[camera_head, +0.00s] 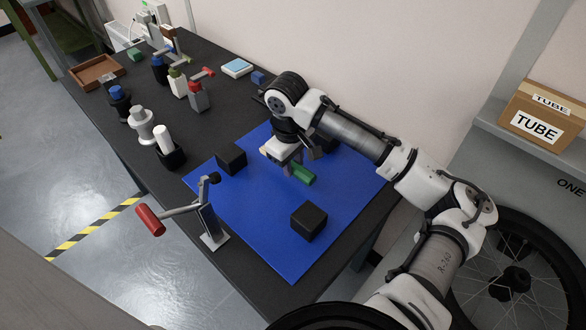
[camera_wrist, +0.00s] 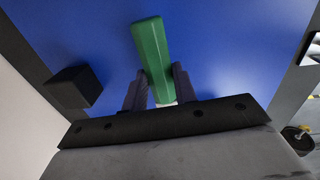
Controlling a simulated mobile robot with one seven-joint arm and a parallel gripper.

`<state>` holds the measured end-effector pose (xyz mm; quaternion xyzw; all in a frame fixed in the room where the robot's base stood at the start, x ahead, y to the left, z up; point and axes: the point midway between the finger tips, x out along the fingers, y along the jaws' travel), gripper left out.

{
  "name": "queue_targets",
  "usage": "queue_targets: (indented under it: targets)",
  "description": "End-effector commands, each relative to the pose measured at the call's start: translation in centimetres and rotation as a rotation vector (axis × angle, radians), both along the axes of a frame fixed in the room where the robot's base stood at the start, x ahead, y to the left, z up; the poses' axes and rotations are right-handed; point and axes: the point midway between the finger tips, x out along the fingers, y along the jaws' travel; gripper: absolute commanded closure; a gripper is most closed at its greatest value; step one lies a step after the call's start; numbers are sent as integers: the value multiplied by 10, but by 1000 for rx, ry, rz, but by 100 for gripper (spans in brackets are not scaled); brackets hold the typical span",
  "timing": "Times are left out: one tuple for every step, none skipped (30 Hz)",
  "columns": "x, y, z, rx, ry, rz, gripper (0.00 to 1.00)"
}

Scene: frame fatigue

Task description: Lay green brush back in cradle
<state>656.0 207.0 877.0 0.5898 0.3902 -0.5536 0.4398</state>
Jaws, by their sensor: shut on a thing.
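The green brush (camera_head: 303,174) shows as a short green bar over the blue mat in the head view. In the wrist view the green brush (camera_wrist: 152,48) points away from my gripper, with its near end between the two fingers. My gripper (camera_head: 290,166) is shut on it, low over the mat; I cannot tell whether the brush touches the mat. The fingers of my gripper (camera_wrist: 160,88) sit on both sides of the brush's near end. I cannot tell which thing in view is the cradle.
Black blocks stand on the blue mat (camera_head: 262,215): one at left (camera_head: 231,158), one at front (camera_head: 309,221), one partly hidden behind my gripper. A red-handled crank (camera_head: 205,215) stands at the mat's front left edge. Bottles, clamps and a wooden tray (camera_head: 97,72) fill the table's far end.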

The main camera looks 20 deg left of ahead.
Motion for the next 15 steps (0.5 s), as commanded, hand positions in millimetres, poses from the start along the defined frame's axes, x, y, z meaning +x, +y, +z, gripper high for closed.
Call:
queue_targets:
  targets:
    - [0, -1, -8, -2, 2, 0, 100]
    - [-1, -1, -13, -2, 3, 0, 100]
    - [0, 0, -18, -1, 2, -1, 100]
    - [0, -1, -20, -1, 3, -1, 100]
    - [-1, 0, -23, 0, 4, -2, 100]
    - [0, 0, -27, 0, 3, -2, 100]
    - [0, 0, -29, 0, 1, -2, 100]
    - [0, 0, -30, 0, 1, -1, 100]
    - [0, 0, -32, 0, 0, -1, 100]
    - [0, 0, -32, 0, 0, -1, 100]
    - [0, 0, -32, 0, 0, -1, 100]
    - [0, 0, -32, 0, 0, 0, 100]
    - [0, 0, -32, 0, 0, 0, 100]
    - [0, 0, -32, 0, 0, 0, 100]
    - [0, 0, -32, 0, 0, 0, 100]
